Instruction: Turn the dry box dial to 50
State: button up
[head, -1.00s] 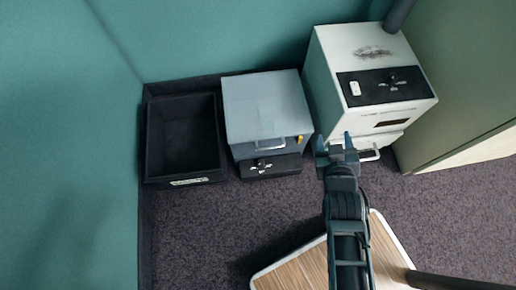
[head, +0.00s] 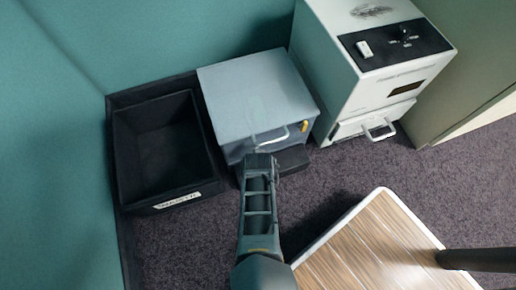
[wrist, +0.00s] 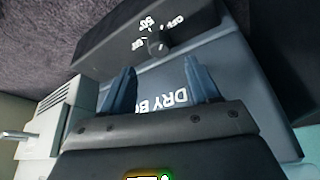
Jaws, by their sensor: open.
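The dry box (head: 255,95) is a grey box with a handle on its front, standing on the floor between a black bin and a white machine. In the wrist view its front shows part of the lettering "DRY BO" (wrist: 170,101). Its black control panel (head: 292,160) is partly hidden behind my arm in the head view. The dark dial (wrist: 157,42) is on that panel, with white marks around it; OFF is legible, but where the dial points is unclear. My gripper (wrist: 160,72) is open and empty, its fingertips apart from the dial and just short of it.
The black bin (head: 205,184) stands left of the dry box. The white machine (head: 335,75) with its own panel and handle stands to the right. A wood-topped table (head: 370,245) is in the right foreground. Carpet lies clear between the table and the boxes.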

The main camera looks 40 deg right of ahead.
jog(key=b+x, duration=0.3)
jog(key=x, duration=0.4)
jog(key=shift+d, duration=0.1)
jog(key=c, duration=1)
